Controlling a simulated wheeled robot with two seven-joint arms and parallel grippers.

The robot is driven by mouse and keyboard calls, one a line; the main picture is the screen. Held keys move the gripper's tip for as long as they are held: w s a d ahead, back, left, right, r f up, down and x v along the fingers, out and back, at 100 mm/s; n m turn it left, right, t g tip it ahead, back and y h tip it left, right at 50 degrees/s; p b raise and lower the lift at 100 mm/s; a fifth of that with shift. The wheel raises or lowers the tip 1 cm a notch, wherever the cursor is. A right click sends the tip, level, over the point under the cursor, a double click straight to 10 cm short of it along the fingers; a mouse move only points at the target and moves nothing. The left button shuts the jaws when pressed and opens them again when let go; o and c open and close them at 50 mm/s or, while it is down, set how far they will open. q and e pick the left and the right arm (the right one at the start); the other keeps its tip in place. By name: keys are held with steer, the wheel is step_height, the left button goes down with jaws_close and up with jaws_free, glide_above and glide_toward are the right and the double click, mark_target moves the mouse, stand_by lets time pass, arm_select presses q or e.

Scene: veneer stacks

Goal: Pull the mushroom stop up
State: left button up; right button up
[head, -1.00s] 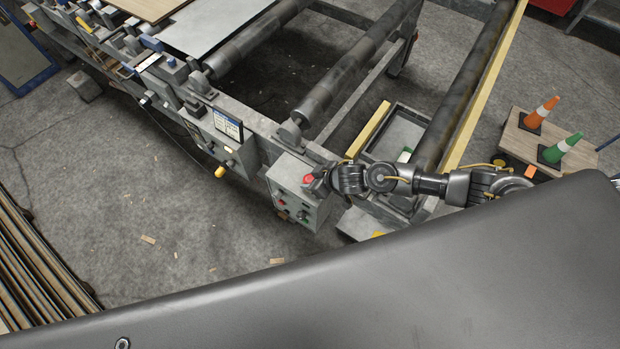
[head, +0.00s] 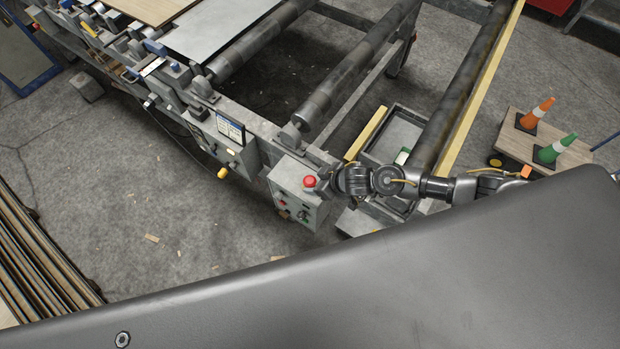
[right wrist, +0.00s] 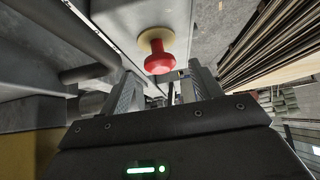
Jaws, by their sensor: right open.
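The red mushroom stop (head: 310,182) stands on the top face of a grey control box (head: 283,181). In the right wrist view the mushroom stop (right wrist: 159,62) shows its red head and a yellowish collar against the box face. My right gripper (head: 325,187) is just right of the stop in the head view. In the right wrist view its two fingers (right wrist: 164,84) are spread, with nothing held. The red head appears just beyond the fingertips, apart from them as far as I can tell. My left gripper is in neither view.
A second box with a display (head: 230,128) and a yellow knob (head: 222,173) is left of the control box. Rollers (head: 350,75) and a machine frame lie behind. Cones stand on a wooden board (head: 522,142) at right. The floor at left is mostly clear.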

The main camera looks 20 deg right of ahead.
steer(key=shift+p+v, duration=0.45)
steer(key=shift+v, duration=1.45)
